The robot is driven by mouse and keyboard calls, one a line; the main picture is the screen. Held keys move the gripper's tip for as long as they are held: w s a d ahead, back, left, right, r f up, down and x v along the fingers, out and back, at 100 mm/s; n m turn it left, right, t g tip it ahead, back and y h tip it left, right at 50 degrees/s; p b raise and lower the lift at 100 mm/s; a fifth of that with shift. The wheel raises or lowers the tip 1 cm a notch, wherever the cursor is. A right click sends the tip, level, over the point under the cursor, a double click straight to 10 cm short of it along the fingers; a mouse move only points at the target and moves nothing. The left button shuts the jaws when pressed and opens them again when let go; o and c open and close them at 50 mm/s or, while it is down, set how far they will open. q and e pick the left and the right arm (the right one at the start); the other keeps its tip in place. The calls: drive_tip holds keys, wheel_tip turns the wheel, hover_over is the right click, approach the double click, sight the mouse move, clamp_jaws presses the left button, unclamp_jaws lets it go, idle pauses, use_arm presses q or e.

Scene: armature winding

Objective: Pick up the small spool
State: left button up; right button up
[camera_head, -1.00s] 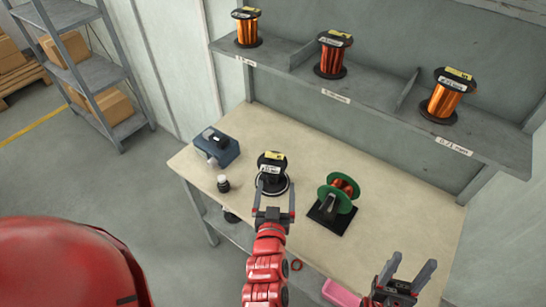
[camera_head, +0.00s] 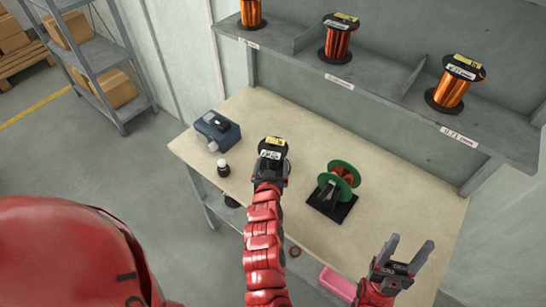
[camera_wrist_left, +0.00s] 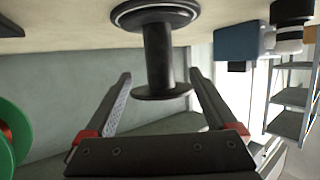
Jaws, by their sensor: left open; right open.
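The small spool (camera_head: 272,147), black with a yellow and white label on its top flange, stands upright on the workbench. In the left wrist view, which looks upside down, its bare dark core (camera_wrist_left: 158,55) sits between two flanges. My left gripper (camera_head: 270,172) is open at the spool's near side; its fingertips are largely hidden in the head view. In the left wrist view its fingers (camera_wrist_left: 160,74) are spread on either side of the spool, with gaps visible. My right gripper (camera_head: 410,242) is open and empty near the bench's right front edge.
A green spool (camera_head: 338,172) with copper wire sits on a black stand right of the small spool. A blue device (camera_head: 216,131) and a small dark bottle (camera_head: 223,168) are to the left. Copper spools (camera_head: 339,40) stand on the shelf (camera_head: 375,85) behind. A pink bin (camera_head: 337,284) is below.

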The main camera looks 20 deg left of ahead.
use_arm(q)
drive_tip(key=shift+w+f, duration=0.2)
drive_tip(key=shift+w, duration=0.25)
drive_tip(key=shift+p+x, duration=0.5)
drive_tip(key=shift+x, duration=2.1)
clamp_jaws()
drive_tip(key=shift+r, duration=0.2)
